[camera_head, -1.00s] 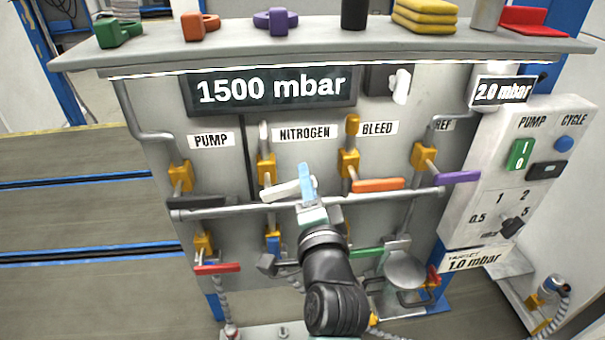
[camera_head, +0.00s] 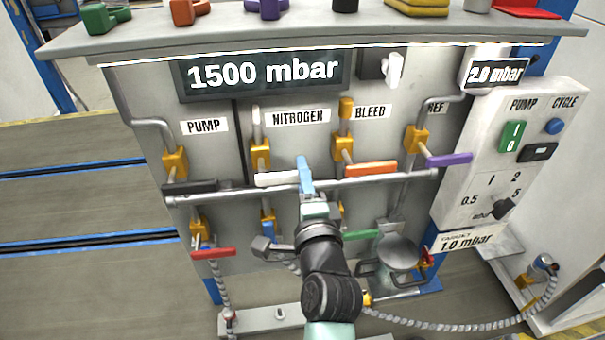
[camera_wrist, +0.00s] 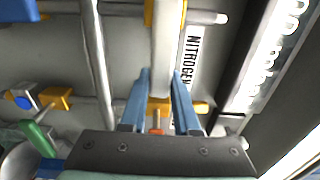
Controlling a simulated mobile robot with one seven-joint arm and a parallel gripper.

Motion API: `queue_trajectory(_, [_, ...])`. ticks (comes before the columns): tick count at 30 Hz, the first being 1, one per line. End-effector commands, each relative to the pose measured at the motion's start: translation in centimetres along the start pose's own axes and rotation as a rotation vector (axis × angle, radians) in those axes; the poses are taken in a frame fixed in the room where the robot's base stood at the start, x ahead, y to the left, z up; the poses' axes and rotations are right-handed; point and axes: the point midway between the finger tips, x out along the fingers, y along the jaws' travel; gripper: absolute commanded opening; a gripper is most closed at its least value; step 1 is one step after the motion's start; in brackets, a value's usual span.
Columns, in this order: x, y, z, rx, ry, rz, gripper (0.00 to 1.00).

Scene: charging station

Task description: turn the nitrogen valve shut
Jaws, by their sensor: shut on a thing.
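The nitrogen valve has a yellow body (camera_head: 261,155) below the NITROGEN label. Its white lever (camera_head: 275,179) lies nearly level, pointing right, crosswise to the upright pipe. My gripper (camera_head: 305,174) is at the lever's right end, with its blue fingers around it. In the wrist view the white lever (camera_wrist: 165,45) runs between the two blue fingers of my gripper (camera_wrist: 164,85), which is shut on it. A yellow valve body (camera_wrist: 160,106) shows behind the fingers. The lever's tip is partly hidden by the fingers in the head view.
A horizontal rail (camera_head: 385,179) crosses the panel close to my gripper. The orange bleed lever (camera_head: 371,168) is just to the right. The black pump lever (camera_head: 190,187) is to the left. The display (camera_head: 264,73) reads 1500 mbar. A green lever (camera_head: 362,234) sits lower right.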

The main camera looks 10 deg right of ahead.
Motion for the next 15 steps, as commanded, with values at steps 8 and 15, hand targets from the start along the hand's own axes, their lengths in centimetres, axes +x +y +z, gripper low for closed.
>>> queue_trajectory(8, [0.0,0.11,0.04,0.003,-0.001,0.003,0.6])
queue_trajectory(15, [0.0,0.06,0.03,0.001,-0.001,0.002,0.6])
